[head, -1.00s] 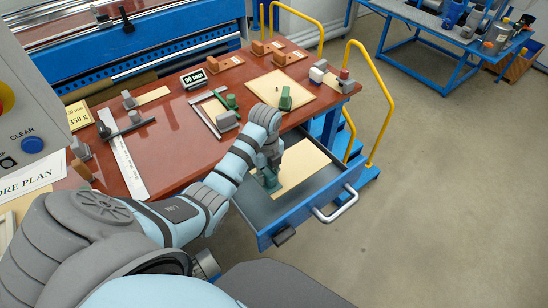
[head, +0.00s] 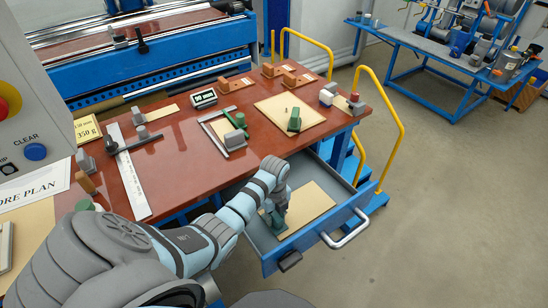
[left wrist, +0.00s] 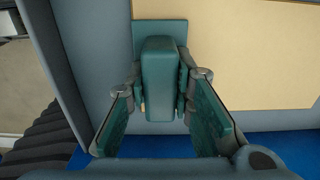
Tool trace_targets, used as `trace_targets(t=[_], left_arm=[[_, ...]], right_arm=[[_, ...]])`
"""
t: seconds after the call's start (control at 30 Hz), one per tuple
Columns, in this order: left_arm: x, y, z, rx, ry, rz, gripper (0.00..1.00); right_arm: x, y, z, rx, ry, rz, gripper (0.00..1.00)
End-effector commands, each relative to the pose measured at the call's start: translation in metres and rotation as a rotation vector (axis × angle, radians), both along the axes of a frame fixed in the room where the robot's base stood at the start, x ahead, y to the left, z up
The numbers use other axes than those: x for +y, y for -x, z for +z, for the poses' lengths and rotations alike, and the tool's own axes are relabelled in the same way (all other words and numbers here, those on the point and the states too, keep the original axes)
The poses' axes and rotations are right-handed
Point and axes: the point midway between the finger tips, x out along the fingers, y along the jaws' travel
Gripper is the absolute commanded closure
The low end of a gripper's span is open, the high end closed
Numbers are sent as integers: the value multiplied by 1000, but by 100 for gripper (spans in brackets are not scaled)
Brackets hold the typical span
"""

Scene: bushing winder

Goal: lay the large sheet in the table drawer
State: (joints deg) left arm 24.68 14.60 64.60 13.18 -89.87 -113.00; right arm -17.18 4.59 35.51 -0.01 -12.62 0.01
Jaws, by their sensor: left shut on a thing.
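A tan sheet (head: 312,203) lies flat in the open drawer (head: 322,240) of the red-topped table. In the left wrist view, the sheet (left wrist: 250,50) fills the upper right. My left gripper (head: 276,214) is down in the drawer at the sheet's left edge. It is shut on a green block (left wrist: 160,75) with a flat green foot, which shows between the fingers in the left wrist view. The foot is beside or over the sheet's left edge; I cannot tell whether the block is fixed to it. My right gripper is not in view.
On the tabletop (head: 180,165) lie another tan board (head: 275,112) with a green block (head: 294,120), a steel ruler (head: 128,172) and several small blocks. Yellow rails (head: 398,115) stand right of the drawer. The drawer's metal handle (head: 346,236) juts out over free floor.

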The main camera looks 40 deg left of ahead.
Motion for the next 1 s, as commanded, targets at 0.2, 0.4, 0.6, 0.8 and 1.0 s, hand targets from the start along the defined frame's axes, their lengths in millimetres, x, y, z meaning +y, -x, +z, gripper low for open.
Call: trace_targets(t=[0.2,0.4,0.6,0.8,1.0], left_arm=[[0,0,0,0,0,0,59],[0,0,0,0,0,0,59],[0,-1,17,-2,0,0,59],[1,-1,68,-6,-1,0,59],[0,-1,112,-4,-1,0,59]], right_arm=[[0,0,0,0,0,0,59],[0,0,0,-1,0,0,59],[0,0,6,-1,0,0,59],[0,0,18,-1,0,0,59],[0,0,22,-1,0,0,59]])
